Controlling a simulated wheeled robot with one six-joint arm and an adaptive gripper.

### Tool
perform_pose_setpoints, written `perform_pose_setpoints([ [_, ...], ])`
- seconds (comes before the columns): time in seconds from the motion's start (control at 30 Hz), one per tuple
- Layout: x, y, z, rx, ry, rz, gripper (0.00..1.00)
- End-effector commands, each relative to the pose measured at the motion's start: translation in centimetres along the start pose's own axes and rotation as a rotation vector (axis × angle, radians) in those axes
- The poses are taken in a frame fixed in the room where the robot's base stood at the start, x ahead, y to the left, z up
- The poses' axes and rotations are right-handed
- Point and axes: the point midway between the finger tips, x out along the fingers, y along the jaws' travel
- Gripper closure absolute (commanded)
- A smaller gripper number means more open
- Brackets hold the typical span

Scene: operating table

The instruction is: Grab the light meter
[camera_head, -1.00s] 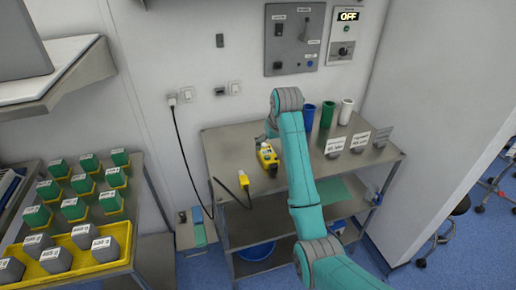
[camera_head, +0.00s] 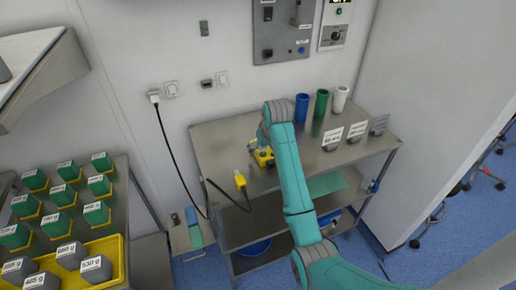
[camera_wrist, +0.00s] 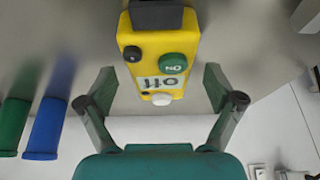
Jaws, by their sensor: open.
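The light meter appears to be the yellow box (camera_head: 262,157) on the metal table in the head view, partly hidden by my gripper. In the wrist view the yellow box (camera_wrist: 160,45) fills the top centre. It has a black knob, a green ON button, a small display reading "Off" and a white round end. My gripper (camera_wrist: 160,86) is open, with one finger on each side of the box's near end. Gaps show between the fingers and the box. In the head view my gripper (camera_head: 257,143) is just above and behind the box.
Blue (camera_head: 302,108), green (camera_head: 321,103) and white (camera_head: 340,99) cups stand at the table's back right, near several labelled grey blocks (camera_head: 356,131). A yellow connector (camera_head: 240,181) with a black cable lies left of the box. A wall panel (camera_head: 283,28) is behind.

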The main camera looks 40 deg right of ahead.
Motion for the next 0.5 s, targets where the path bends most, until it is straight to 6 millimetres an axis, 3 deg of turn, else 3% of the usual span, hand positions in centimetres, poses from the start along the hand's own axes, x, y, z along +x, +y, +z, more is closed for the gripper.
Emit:
perform_pose_setpoints([
  [0.37,0.81,0.20,0.88,0.000,0.001,0.000,0.08],
  [0.5,0.81,0.19,0.87,0.000,0.001,0.000,0.41],
])
